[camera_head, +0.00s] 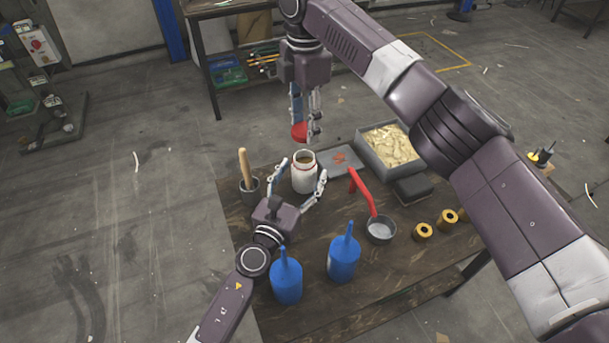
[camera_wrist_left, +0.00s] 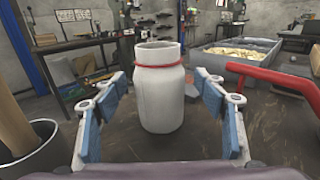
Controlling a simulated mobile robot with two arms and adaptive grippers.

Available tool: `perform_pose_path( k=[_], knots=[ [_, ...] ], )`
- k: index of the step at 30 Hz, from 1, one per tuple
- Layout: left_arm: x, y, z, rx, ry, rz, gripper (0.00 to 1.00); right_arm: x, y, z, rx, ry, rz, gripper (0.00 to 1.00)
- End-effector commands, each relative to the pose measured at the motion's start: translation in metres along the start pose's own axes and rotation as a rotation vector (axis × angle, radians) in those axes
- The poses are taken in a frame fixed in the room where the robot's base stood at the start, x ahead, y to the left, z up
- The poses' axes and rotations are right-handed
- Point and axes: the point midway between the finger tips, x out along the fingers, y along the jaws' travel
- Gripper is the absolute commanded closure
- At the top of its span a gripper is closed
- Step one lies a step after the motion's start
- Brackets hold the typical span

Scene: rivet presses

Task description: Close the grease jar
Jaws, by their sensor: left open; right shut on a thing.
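The white grease jar (camera_head: 304,178) stands upright and uncovered on the wooden table, with brown grease showing inside its mouth. It also stands in the middle of the left wrist view (camera_wrist_left: 159,100), with a red ring around its neck. My left gripper (camera_head: 304,178) is open, its fingers on either side of the jar with gaps visible in the wrist view. My right gripper (camera_head: 305,128) is above the jar, pointing down and shut on the red lid (camera_head: 299,132). The lid is apart from the jar, above its rim.
A grey cup with a wooden-handled tool (camera_head: 244,168) is left of the jar. Two blue bottles (camera_head: 286,279) (camera_head: 343,258) stand in front.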

Motion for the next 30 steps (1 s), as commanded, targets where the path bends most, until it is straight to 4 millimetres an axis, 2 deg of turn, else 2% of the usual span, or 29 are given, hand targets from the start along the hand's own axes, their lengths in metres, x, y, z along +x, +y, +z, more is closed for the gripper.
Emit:
perform_pose_path(
  k=[6, 15, 30],
  knots=[
    [0.016, 0.000, -0.001, 0.003, 0.001, -0.001, 0.35, 0.000, 0.000, 0.000, 0.000, 0.000, 0.000, 0.67],
    [0.017, 0.000, 0.000, 0.002, 0.000, 0.000, 0.35, 0.000, 0.000, 0.000, 0.000, 0.000, 0.000, 0.67],
    [0.017, 0.000, 0.000, 0.002, 0.001, 0.000, 0.90, 0.000, 0.000, 0.000, 0.000, 0.000, 0.000, 0.67]
  ],
)
